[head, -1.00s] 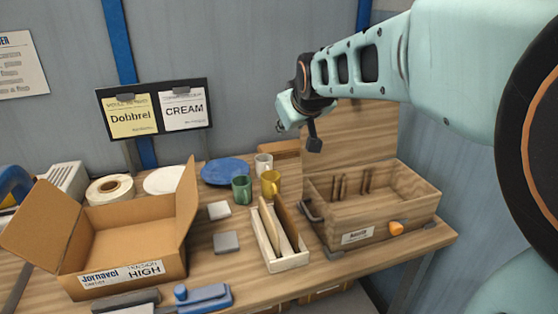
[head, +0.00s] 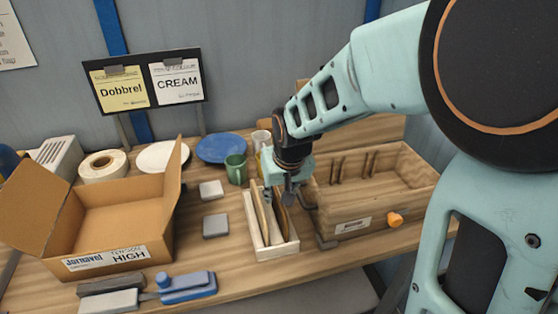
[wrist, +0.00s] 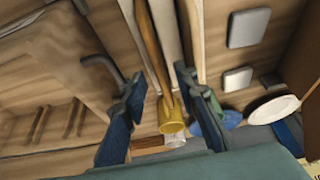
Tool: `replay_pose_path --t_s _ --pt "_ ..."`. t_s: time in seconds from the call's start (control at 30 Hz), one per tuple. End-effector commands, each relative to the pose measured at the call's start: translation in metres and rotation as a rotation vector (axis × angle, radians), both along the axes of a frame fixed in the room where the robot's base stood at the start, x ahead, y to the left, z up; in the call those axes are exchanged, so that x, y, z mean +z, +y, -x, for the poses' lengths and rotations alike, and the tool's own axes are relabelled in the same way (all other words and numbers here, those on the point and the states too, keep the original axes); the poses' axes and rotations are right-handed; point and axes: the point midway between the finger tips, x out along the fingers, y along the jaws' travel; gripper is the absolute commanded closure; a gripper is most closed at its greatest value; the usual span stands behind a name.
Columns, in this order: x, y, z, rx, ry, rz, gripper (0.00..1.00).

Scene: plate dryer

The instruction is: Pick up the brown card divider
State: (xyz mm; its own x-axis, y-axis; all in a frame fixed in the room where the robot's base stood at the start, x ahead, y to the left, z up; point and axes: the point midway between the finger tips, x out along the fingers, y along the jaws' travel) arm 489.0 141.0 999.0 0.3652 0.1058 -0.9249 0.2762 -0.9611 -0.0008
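The brown card divider (head: 279,216) stands in the narrow white tray (head: 289,249) on the bench, on the side nearer the wooden dryer box. A paler tan divider (head: 260,214) stands beside it in the same tray. My gripper (head: 283,196) is above the tray and hides part of the brown divider's top in the head view. In the wrist view my gripper (wrist: 142,70) is open, its two fingers well apart. The brown divider (wrist: 151,45) shows between them, with no clear contact. The tan divider (wrist: 191,40) lies towards the right finger.
The wooden dryer box (head: 405,180) with pegs and an orange knob (head: 394,219) stands close to the right. A yellow mug is partly hidden behind my gripper; a green mug (head: 236,169) stands farther left. Grey pads (head: 216,225) and a cardboard box (head: 125,215) are left.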

Motion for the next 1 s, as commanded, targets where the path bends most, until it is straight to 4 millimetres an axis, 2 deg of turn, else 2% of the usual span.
replay_pose_path --t_s 0.17,0.5,0.83,0.87,1.0 --pt "-0.009 0.001 -0.004 0.0 0.0 0.0 0.72" --pt "-0.046 0.006 -0.02 0.001 0.0 0.0 0.72" --pt "-0.052 0.007 -0.023 0.001 -0.003 0.0 0.72" --pt "-0.052 0.007 -0.023 0.001 -0.003 0.0 0.74" --pt "-0.052 0.007 -0.023 0.0 -0.002 0.0 0.89"
